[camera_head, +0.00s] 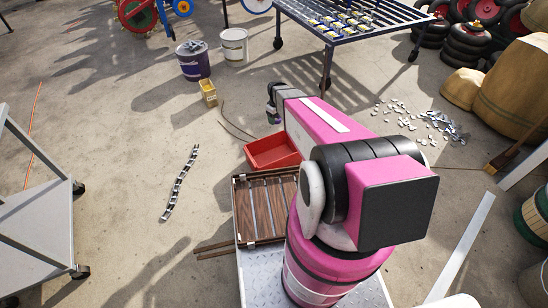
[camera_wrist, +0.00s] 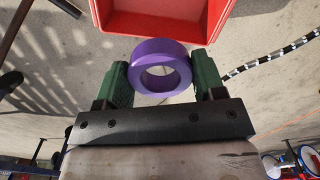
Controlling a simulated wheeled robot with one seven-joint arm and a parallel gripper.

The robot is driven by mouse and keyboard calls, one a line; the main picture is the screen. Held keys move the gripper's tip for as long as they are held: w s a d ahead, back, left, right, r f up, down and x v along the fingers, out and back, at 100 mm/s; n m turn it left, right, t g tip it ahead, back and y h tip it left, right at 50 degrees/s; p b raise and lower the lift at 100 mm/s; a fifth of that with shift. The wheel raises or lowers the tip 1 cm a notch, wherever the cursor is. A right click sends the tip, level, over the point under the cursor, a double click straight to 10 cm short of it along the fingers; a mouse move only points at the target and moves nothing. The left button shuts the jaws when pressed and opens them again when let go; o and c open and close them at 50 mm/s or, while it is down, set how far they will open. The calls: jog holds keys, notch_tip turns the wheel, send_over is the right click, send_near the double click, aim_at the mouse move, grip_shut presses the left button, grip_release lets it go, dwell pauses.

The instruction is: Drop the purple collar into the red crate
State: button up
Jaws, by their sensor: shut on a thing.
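The purple collar (camera_wrist: 160,49) is a thick ring in the wrist view. My gripper (camera_wrist: 160,75) is shut on it, with one green finger on each side. The ring's open hole faces the wrist camera. The red crate (camera_wrist: 125,24) lies beyond the collar at the top of the wrist view, with part of it cut off by the frame. In the head view the red crate (camera_head: 272,166) stands on the floor beside my pink arm, and its inside looks empty where it shows.
A brown slatted wooden crate (camera_head: 240,215) is just in front of the red crate. A segmented chain (camera_head: 180,184) lies on the floor to the left. A yellow box (camera_head: 208,92), a purple bucket (camera_head: 194,66) and a wheeled rack (camera_head: 300,12) stand farther back. Open floor lies left.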

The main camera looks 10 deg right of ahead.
notch_tip(320, 180, down, 17)
jog(key=n, duration=0.1)
jog(key=shift+s+r+n, duration=0.2)
jog(key=shift+s+n, duration=0.1)
jog(key=shift+s, duration=0.05)
jog(key=o, duration=1.2)
notch_tip(320, 180, up, 11)
jog(key=shift+f, duration=0.1)
